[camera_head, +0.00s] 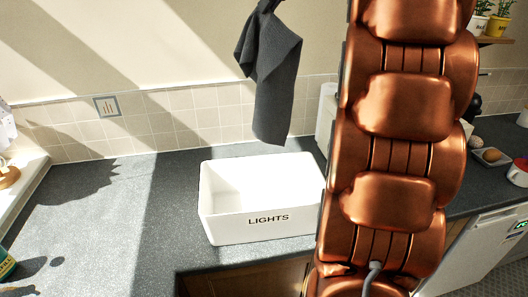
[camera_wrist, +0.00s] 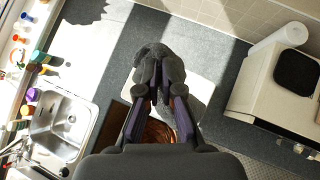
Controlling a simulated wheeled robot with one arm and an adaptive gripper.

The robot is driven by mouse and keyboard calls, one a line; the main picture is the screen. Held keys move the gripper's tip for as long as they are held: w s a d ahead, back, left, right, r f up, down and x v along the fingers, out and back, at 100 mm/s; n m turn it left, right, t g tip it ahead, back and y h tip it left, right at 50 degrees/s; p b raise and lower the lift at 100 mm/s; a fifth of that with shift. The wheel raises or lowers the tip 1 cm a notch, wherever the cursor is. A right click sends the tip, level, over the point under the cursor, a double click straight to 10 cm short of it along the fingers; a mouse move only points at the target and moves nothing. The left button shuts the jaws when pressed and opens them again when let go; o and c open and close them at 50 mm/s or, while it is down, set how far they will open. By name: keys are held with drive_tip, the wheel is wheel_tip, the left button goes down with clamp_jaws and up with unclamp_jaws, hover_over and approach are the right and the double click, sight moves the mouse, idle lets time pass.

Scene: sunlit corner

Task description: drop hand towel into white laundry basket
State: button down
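The dark grey hand towel (camera_head: 276,82) hangs in the air above and slightly behind the front of the white laundry basket (camera_head: 262,225), which is marked "LIGHTS" and stands on the dark counter. The towel's lower end is apart from the basket in the head view. In the wrist view the towel (camera_wrist: 158,68) is bunched between the fingertips of my gripper (camera_wrist: 160,92), which is shut on it. The basket (camera_wrist: 198,92) shows partly behind the towel and fingers there. In the head view only a little of my gripper shows at the top edge. The visible inside of the basket is empty.
The counter (camera_head: 95,215) left of the basket is clear. A tiled wall (camera_head: 150,130) stands behind it. The wrist view shows a sink (camera_wrist: 62,125) at left with several colourful items, and a paper roll (camera_wrist: 292,35) at right. My copper arm covers the head view's right middle.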

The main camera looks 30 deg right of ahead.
wheel_tip(320, 180, down, 9)
drive_tip(key=b, duration=0.7)
drive_tip(key=shift+a, duration=0.15)
idle(0.4)
idle(0.9)
wheel_tip(320, 180, down, 37)
drive_tip(key=b, duration=0.5)
drive_tip(key=shift+b, duration=0.35)
idle(1.0)
drive_tip(key=shift+r, duration=0.1)
drive_tip(key=c, duration=1.3)
unclamp_jaws()
